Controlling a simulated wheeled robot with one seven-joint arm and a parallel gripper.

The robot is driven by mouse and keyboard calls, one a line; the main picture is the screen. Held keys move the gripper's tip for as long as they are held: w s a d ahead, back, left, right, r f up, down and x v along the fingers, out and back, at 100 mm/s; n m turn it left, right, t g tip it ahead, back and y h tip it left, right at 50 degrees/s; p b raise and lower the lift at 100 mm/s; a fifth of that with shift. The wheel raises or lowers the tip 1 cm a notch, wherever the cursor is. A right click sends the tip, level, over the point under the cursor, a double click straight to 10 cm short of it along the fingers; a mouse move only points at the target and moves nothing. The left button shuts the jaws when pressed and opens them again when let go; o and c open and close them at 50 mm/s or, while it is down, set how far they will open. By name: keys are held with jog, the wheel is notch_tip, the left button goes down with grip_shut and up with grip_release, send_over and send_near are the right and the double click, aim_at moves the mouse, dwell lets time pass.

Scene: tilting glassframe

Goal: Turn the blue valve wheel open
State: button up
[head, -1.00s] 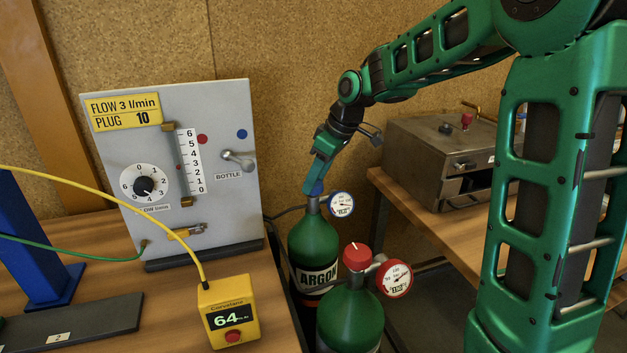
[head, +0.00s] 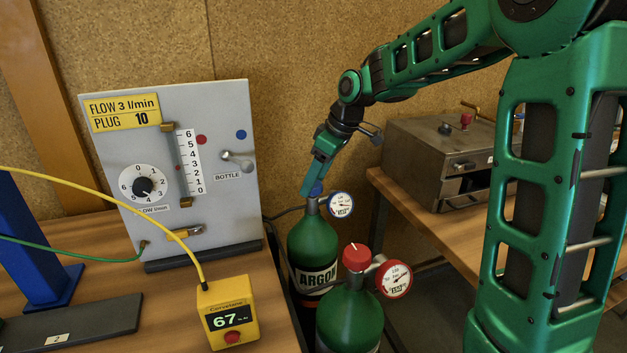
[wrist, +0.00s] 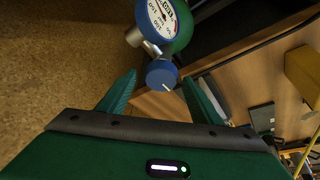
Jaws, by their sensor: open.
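The blue valve wheel (wrist: 162,74) shows in the wrist view just beyond and between the tips of my gripper (wrist: 164,88). It has a white mark line on its face. My gripper is open, with one finger on each side of the wheel's line; I cannot tell whether either touches it. In the head view my gripper (head: 313,186) points down over the green argon bottle (head: 313,240), and its fingers mostly hide the blue wheel (head: 316,190). A blue-rimmed gauge (head: 341,204) sits beside the wheel; it also shows in the wrist view (wrist: 162,17).
A second green bottle (head: 350,318) with a red wheel (head: 356,257) and red gauge (head: 394,279) stands in front. A grey flow panel (head: 225,120) and a yellow meter (head: 227,295) reading 67 are on the left bench. A metal oven (head: 430,165) stands on the right bench.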

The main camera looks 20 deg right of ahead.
jog(key=v, duration=1)
jog(key=shift+r, duration=0.2)
jog(key=shift+d, duration=0.15)
